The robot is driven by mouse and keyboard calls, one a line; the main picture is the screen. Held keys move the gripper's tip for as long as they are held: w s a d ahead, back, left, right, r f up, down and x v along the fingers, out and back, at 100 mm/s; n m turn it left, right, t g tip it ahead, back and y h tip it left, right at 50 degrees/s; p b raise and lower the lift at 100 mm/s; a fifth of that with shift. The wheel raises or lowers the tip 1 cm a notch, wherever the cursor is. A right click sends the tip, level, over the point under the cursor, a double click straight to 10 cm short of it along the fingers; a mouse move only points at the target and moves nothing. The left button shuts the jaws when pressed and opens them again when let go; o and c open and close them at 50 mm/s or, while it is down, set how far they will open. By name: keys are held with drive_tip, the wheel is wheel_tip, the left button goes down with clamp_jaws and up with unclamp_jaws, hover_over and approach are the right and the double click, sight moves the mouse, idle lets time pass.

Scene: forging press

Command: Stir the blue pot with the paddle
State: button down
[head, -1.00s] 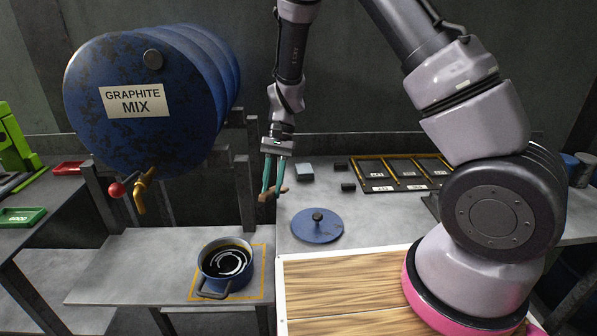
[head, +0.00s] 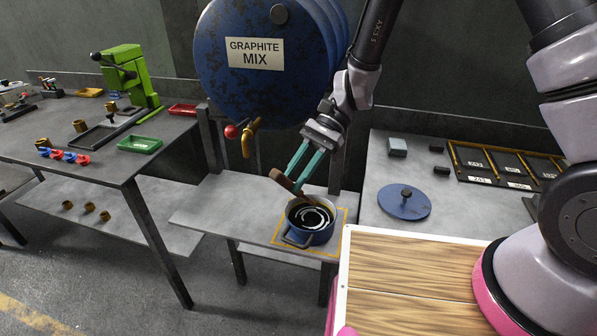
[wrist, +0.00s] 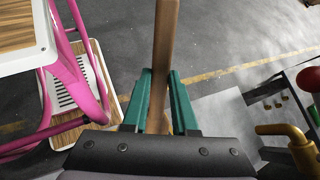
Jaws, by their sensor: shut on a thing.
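The blue pot (head: 311,232) stands upright on the low grey shelf, inside a yellow outlined square. It holds dark liquid with a pale swirl on top, and its lid is off. My gripper (head: 300,178) is shut on the brown wooden paddle (head: 287,183), just above the pot's back left rim. The paddle is tilted, and its lower end is at the rim; I cannot tell whether it touches the liquid. In the wrist view the paddle (wrist: 165,60) runs up between the teal fingers. The pot is not seen in the wrist view.
The blue lid (head: 404,203) lies on the grey table to the right. A blue graphite mix drum (head: 265,90) with a brass tap (head: 248,137) hangs behind and left of the pot. A wooden-topped surface (head: 420,285) is at front right.

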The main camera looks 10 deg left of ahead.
drive_tip(key=f, duration=0.1)
drive_tip(key=w+f, duration=0.1)
drive_tip(key=f, duration=0.1)
drive_tip(key=shift+w+d+f, duration=0.2)
drive_tip(key=shift+f, duration=2.75)
drive_tip(key=shift+a, duration=0.1)
